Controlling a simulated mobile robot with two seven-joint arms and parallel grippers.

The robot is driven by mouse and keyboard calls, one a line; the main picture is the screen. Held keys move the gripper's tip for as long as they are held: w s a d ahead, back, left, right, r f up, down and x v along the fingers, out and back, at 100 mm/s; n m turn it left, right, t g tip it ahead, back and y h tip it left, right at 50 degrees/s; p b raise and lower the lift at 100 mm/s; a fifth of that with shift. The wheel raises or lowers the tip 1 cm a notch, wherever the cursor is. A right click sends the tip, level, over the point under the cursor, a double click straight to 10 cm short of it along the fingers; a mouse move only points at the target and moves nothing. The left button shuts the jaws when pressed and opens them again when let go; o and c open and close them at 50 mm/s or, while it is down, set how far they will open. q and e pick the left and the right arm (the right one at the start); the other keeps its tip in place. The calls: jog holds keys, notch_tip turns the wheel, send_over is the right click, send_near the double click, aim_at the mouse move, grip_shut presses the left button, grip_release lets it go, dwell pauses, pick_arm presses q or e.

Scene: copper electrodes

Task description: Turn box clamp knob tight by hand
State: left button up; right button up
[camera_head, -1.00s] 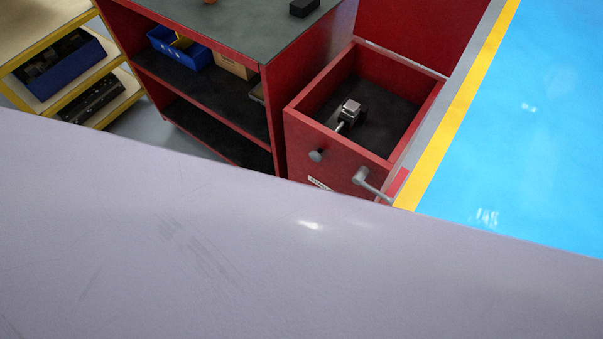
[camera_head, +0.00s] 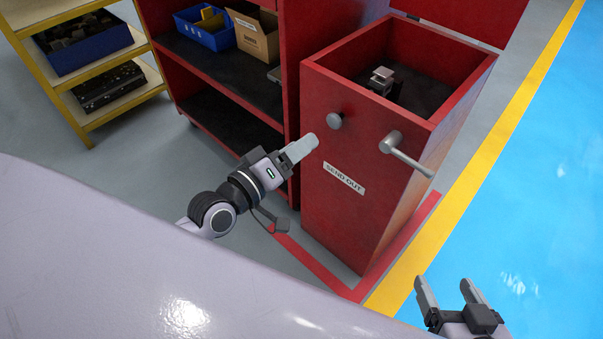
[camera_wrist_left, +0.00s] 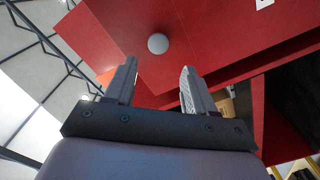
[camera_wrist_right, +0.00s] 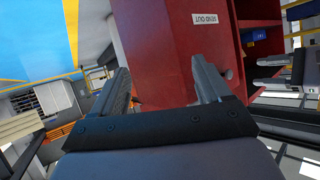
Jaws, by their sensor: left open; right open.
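A tall red box (camera_head: 345,215) with an open top stands on the floor. Its front bears a round grey knob (camera_head: 334,121) and a "SEND OUT" label. A metal clamp (camera_head: 381,80) shows inside, partly hidden by the front wall. My left gripper (camera_head: 308,143) is open, just below and left of the knob in the head view. In the left wrist view the knob (camera_wrist_left: 158,43) lies ahead between the open fingers (camera_wrist_left: 160,72), apart from them. My right gripper (camera_head: 444,282) is open and empty, low and right of the box. The right wrist view shows its open fingers (camera_wrist_right: 160,64).
A grey lever handle (camera_head: 405,155) sticks out from the box front, right of the knob. A red shelf unit with a blue bin (camera_head: 209,27) and a cardboard box (camera_head: 257,35) stands close on the left. Open blue floor lies at right.

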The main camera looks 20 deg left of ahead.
aim_at(332, 123)
pick_arm(q)
jog(key=b+x, duration=0.3)
jog(key=x, duration=0.4)
jog(key=shift+w+d, duration=0.1)
jog(key=shift+w, duration=0.05)
jog(key=shift+w+d, duration=0.1)
jog(key=shift+w, duration=0.1)
pick_arm(e)
jog(key=shift+w+a+f+y, duration=0.15)
jog(key=shift+a+f+y, duration=0.15)
jog(key=shift+a, duration=0.25)
jog(key=shift+w+a+f+y, duration=0.15)
jog(key=shift+a+f+y, duration=0.05)
jog(key=shift+a+y, duration=0.25)
pick_arm(q)
jog(key=shift+w, duration=0.3)
pick_arm(e)
jog(key=shift+r, duration=0.1)
pick_arm(q)
jog(key=c, duration=0.8)
